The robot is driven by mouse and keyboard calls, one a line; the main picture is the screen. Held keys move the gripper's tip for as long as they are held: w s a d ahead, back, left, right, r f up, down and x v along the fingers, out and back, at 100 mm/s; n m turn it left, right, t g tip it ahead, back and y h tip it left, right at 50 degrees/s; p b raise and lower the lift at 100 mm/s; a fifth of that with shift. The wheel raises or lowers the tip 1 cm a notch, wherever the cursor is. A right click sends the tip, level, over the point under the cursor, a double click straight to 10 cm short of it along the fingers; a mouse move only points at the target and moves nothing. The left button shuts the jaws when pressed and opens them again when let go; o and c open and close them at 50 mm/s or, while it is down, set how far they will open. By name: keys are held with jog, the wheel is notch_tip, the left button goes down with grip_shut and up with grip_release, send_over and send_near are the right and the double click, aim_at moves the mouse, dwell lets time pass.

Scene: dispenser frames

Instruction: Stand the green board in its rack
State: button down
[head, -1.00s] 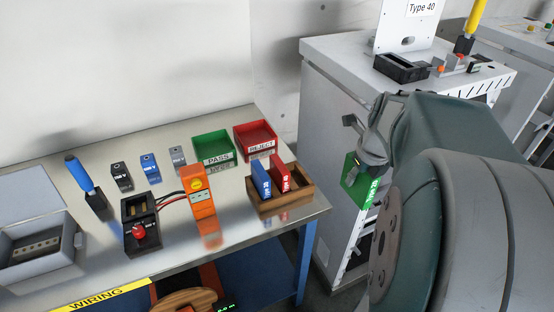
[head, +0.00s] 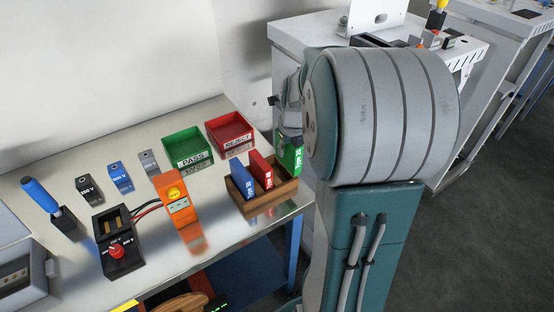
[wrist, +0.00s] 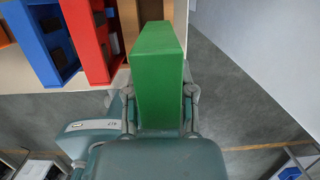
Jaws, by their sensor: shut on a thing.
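The green board (head: 290,160) is held upright in my gripper (head: 289,128), just right of the wooden rack (head: 266,204) in the head view. My arm hides part of it there. In the wrist view, the green board (wrist: 158,80) sits between the two fingers of my gripper (wrist: 159,112), which are shut on it. The rack holds a blue board (head: 241,181) and a red board (head: 261,170) standing side by side. The blue board (wrist: 32,45) and red board (wrist: 88,40) also show to the left of the green one in the wrist view.
The rack stands near the right edge of the metal bench (head: 140,140). Behind it are a green PASS bin (head: 187,147) and a red REJECT bin (head: 230,132). An orange device (head: 175,197) stands left of the rack. A white cabinet (head: 292,50) is beyond my arm.

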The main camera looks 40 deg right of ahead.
aim_at(278, 158)
jog(key=w+f, duration=0.2)
jog(key=f, duration=0.1)
jog(key=shift+w+a, duration=0.25)
jog(key=shift+a, duration=0.15)
jog(key=shift+x, duration=2)
jog(key=shift+s+f, duration=0.1)
jog(key=shift+c, duration=2.2)
grip_release()
